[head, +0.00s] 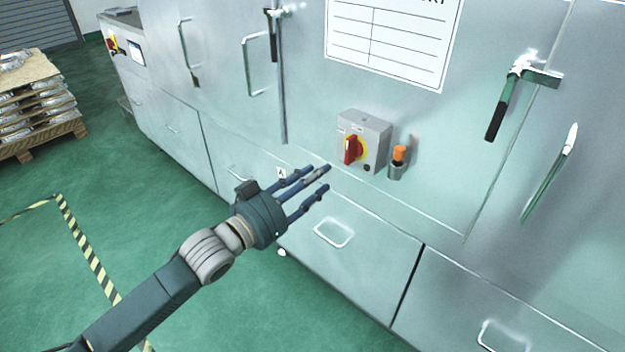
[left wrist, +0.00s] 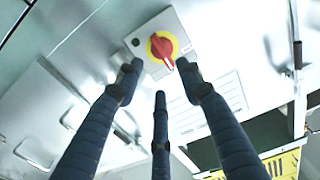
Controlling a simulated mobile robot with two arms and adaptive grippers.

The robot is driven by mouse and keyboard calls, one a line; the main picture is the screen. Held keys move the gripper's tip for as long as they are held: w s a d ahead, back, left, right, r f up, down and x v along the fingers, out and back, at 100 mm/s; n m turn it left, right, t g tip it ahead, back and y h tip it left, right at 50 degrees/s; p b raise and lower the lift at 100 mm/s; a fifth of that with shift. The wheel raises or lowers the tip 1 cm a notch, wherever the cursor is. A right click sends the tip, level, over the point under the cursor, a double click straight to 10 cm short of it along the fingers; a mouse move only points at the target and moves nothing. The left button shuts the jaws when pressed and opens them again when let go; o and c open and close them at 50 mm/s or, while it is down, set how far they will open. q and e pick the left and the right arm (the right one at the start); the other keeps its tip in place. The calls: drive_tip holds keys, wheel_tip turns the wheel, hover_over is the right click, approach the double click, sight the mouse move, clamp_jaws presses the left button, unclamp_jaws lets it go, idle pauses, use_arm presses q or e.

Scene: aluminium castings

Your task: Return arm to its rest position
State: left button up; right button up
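My left arm (head: 165,300) reaches in from the lower left in the head view. Its gripper (head: 318,183) has three dark fingers spread apart with nothing between them. The fingers point at the cabinet front, below and left of a grey switch box (head: 373,130) with a red rotary knob (head: 350,150) on a yellow disc. The knob also shows in the left wrist view (left wrist: 165,52), just beyond the open fingertips (left wrist: 160,78). I see no clear contact between fingers and box. My right gripper is not in view.
The grey metal cabinet (head: 250,110) has protruding door handles (head: 510,95) and drawer handles (head: 333,233). An orange-topped part (head: 399,155) sits beside the switch box. A wooden pallet (head: 40,142) with stacked castings stands at the far left. Green floor (head: 150,215) with striped tape is clear.

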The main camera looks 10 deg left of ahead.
use_arm(q)
drive_tip(key=shift+s+a, duration=0.15)
drive_tip(key=shift+s, duration=0.1)
